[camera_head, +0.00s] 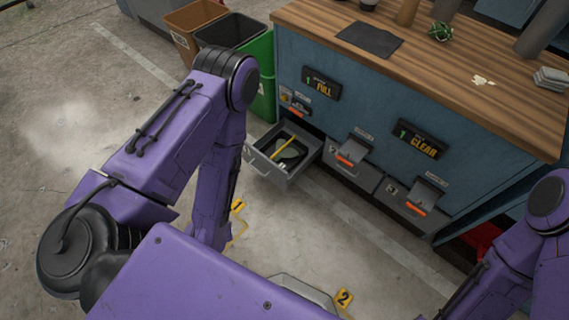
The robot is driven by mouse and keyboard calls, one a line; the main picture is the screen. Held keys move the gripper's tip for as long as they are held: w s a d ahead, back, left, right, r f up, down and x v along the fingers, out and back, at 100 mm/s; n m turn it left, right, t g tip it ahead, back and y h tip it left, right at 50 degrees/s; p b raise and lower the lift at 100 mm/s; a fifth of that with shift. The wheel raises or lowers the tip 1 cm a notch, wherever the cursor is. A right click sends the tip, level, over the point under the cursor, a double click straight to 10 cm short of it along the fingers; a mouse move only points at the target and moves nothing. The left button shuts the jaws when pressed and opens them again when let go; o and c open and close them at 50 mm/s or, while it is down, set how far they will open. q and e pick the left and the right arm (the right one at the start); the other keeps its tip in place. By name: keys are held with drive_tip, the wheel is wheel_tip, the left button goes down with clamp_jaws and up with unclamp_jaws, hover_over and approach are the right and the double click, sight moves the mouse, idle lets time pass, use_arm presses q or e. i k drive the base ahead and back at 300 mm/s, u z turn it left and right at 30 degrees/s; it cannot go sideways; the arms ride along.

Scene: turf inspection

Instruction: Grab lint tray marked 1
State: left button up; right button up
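A grey metal drawer-like tray (271,170) is pulled out of the blue cabinet at its lower left. It holds a yellow stick-like thing and a dark object, and has a handle on its front. I cannot read a number on this tray.
The blue cabinet (375,105) has a wooden top (420,60) with small items. Its signs read "1 FULL" (321,84) and "1 CLEAR" (418,140). Brown, black and green (263,95) bins stand at its left.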

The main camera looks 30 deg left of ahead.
sight(284, 151)
drive_tip(key=u, duration=0.2)
drive_tip(key=k, duration=0.45)
drive_tip(key=u, duration=0.95)
drive_tip(key=i, duration=0.85)
drive_tip(key=z, duration=0.95)
drive_tip(key=i, duration=0.5)
drive_tip(key=z, duration=0.55)
